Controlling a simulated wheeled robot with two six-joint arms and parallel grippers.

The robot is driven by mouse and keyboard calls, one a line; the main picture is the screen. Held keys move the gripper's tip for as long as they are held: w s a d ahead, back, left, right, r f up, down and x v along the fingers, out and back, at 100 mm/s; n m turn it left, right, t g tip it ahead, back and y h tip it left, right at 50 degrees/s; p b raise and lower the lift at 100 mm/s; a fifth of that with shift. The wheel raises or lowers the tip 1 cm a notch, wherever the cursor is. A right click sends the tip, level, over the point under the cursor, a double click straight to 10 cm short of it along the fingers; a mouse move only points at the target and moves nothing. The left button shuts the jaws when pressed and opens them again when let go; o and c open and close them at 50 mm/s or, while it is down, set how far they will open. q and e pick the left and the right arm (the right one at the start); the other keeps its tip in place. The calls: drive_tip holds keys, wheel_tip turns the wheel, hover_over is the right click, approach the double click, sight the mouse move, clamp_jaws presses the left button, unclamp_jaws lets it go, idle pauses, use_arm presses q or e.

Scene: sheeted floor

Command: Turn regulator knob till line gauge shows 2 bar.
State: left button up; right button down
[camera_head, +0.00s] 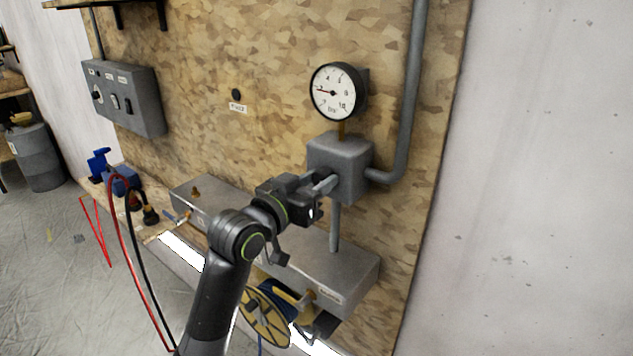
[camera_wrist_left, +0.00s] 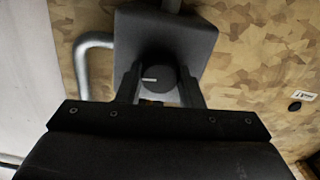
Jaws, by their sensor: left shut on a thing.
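The round line gauge (camera_head: 333,92) has a white face and a black rim. Its red needle points left, below the 4 mark and near where 2 lies; the exact reading is too small to tell. The grey regulator box (camera_head: 345,165) sits under the gauge. Its dark round knob (camera_wrist_left: 158,78) has a white mark pointing left in the wrist view. My left gripper (camera_head: 325,183) is shut on the knob, one finger on each side of it, also seen in the wrist view (camera_wrist_left: 158,92). In the head view the gripper mostly hides the knob. My right gripper is out of view.
A grey pipe (camera_head: 413,80) runs up from the regulator's right side. A long grey box (camera_head: 345,275) juts out below. A grey switch box (camera_head: 125,97) hangs on the board at left. Red and black hoses (camera_head: 120,235) hang near my left arm.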

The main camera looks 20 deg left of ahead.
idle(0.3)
use_arm(q)
drive_tip(key=o, duration=1)
drive_tip(key=shift+c, duration=0.2)
drive_tip(key=shift+s, duration=0.1)
drive_tip(key=p+v, duration=0.8)
drive_tip(key=v, duration=0.9)
drive_tip(key=shift+s+a, duration=0.1)
